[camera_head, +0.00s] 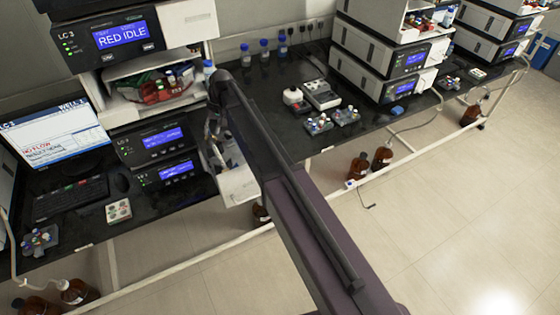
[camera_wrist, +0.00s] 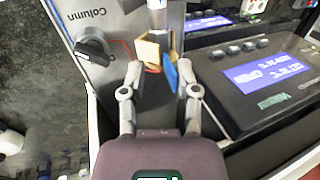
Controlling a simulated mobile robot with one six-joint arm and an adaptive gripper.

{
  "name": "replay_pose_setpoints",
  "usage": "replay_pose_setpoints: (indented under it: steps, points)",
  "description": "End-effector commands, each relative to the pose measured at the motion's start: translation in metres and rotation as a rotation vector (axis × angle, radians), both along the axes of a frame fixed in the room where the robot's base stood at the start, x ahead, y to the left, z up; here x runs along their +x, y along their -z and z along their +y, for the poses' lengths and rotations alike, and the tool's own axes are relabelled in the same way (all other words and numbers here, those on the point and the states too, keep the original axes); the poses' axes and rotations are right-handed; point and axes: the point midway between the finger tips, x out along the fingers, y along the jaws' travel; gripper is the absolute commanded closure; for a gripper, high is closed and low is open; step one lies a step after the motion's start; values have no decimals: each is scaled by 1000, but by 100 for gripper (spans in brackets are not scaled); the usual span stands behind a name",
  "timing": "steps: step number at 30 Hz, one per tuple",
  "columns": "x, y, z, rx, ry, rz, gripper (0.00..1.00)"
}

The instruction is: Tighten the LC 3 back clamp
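The LC 3 stack stands at the left of the head view, with its labelled top module (camera_head: 120,38) reading RED IDLE. My gripper (camera_head: 213,130) is at the stack's right side, above a white pulled-out part (camera_head: 238,186). In the wrist view, my gripper (camera_wrist: 160,70) points at a grey panel marked Column (camera_wrist: 88,18). A cream block and a blue piece show between its fingers; I cannot tell whether they are fingertip pads or clamp parts. A silver cylinder (camera_wrist: 157,18) stands just beyond the fingertips. I cannot make out the back clamp for certain.
A black knob (camera_wrist: 93,46) sits on the panel left of my fingers. A display module (camera_wrist: 262,75) is close on the right. In the head view, a tray of bottles (camera_head: 152,88) sits in the stack, and a monitor (camera_head: 55,135) stands left. Bench space shows right of my arm.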

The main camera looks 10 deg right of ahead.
Motion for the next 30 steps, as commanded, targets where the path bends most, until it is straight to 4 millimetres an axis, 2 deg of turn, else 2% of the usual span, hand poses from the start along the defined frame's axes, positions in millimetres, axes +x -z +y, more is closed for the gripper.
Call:
replay_pose_setpoints:
  steps: [2, 4, 30]
  points:
    - [1, 2, -3, 34, 2, 9, 59]
    - [1, -8, -4, 34, 1, 9, 59]
    - [9, -77, -30, 31, 1, 9, 59]
